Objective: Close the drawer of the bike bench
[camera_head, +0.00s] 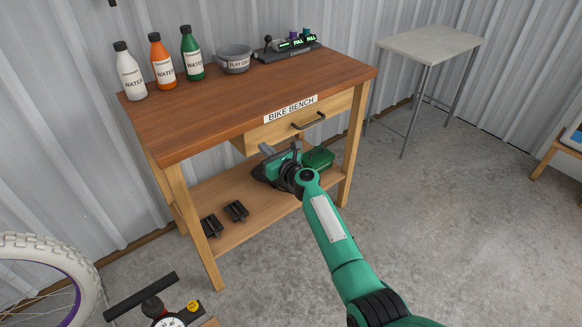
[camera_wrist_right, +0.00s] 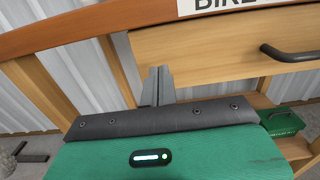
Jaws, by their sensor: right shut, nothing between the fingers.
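The bike bench (camera_head: 205,122) has a brown wooden top and a light wood drawer (camera_head: 272,134) under its front edge. The drawer front stands out from the bench, so the drawer looks partly open. Its dark bar handle (camera_head: 308,122) is at the right of the front. My right gripper (camera_head: 266,148) is shut and empty, just below and in front of the drawer's left part. In the right wrist view, the closed fingers (camera_wrist_right: 157,84) overlap the left end of the drawer front (camera_wrist_right: 215,48); I cannot tell whether they touch it. My left gripper is out of view.
Bottles (camera_head: 162,62), a grey bowl (camera_head: 234,59) and a small rack (camera_head: 287,47) stand on the bench top. The lower shelf holds black pedals (camera_head: 236,211) and a green box (camera_head: 319,159). A grey side table (camera_head: 431,43) stands at right.

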